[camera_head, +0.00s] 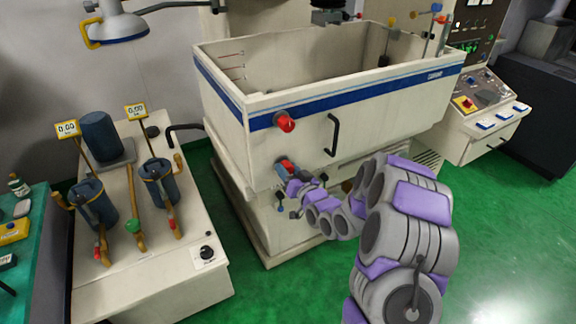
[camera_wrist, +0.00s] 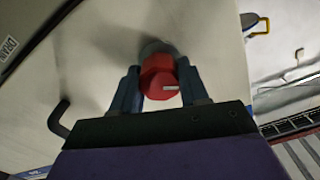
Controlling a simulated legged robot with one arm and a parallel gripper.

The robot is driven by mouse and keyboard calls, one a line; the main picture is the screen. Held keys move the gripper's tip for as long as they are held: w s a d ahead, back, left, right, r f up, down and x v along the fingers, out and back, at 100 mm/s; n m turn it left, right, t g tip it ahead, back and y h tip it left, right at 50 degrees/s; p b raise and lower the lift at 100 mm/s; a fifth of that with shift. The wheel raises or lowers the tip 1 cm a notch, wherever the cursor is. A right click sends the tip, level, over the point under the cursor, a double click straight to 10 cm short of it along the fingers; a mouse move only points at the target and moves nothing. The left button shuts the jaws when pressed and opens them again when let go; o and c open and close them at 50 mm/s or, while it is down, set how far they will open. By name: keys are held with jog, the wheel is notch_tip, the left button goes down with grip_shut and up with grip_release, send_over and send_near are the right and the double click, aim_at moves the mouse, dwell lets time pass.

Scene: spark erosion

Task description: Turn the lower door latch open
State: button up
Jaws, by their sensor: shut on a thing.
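The lower door latch (camera_head: 287,164) is a red knob low on the front left of the cream machine tank. My gripper (camera_head: 284,175) is at this latch, with my arm reaching in from the right. In the wrist view the red latch (camera_wrist: 160,78) sits between the two blue-grey fingers of my gripper (camera_wrist: 159,92), which are shut on it. A short white mark shows on the knob's face. The upper door latch (camera_head: 286,123), also a red knob, is above it and untouched. My gripper and wrist hide part of the lower latch in the head view.
A black door handle (camera_head: 333,135) stands out to the right of the latches; it also shows in the wrist view (camera_wrist: 60,118). A cream unit (camera_head: 150,285) with blue canisters stands at left. Green floor is open at the lower right.

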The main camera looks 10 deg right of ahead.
jog(key=m+p, duration=0.2)
jog(key=m, duration=0.4)
jog(key=shift+d+m, duration=0.1)
jog(key=shift+m, duration=0.2)
jog(key=m, duration=0.5)
jog(key=shift+f+m, duration=0.1)
jog(key=shift+m, duration=0.2)
jog(key=o, duration=1)
jog(key=shift+w, duration=0.1)
jog(key=shift+o, duration=0.3)
jog(key=shift+d, duration=0.1)
